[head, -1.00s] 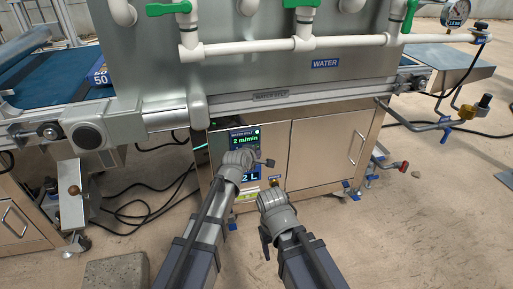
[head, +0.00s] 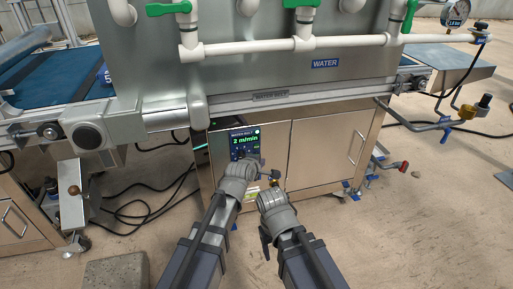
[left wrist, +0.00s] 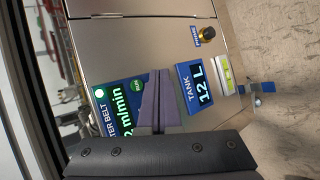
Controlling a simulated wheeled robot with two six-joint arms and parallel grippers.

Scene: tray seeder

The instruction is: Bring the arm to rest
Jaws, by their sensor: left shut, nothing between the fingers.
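My left gripper (left wrist: 158,102) is shut and empty, its fingers together in front of the cabinet face in the left wrist view. In the head view my left wrist (head: 238,172) is just below the dark water belt panel (head: 244,137), which reads 2 m/min. That panel also shows in the left wrist view (left wrist: 112,108), partly covered by the fingers. Touching cannot be told. The blue tank display (left wrist: 197,82) reads 12 L; my left wrist hides it in the head view.
The steel cabinet doors (head: 325,155) stand close ahead. A knob (left wrist: 207,33) sticks out of the cabinet face near the tank display. White water pipes (head: 250,47) run above. Black cables (head: 140,205) and a concrete block (head: 116,271) lie on the floor at left.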

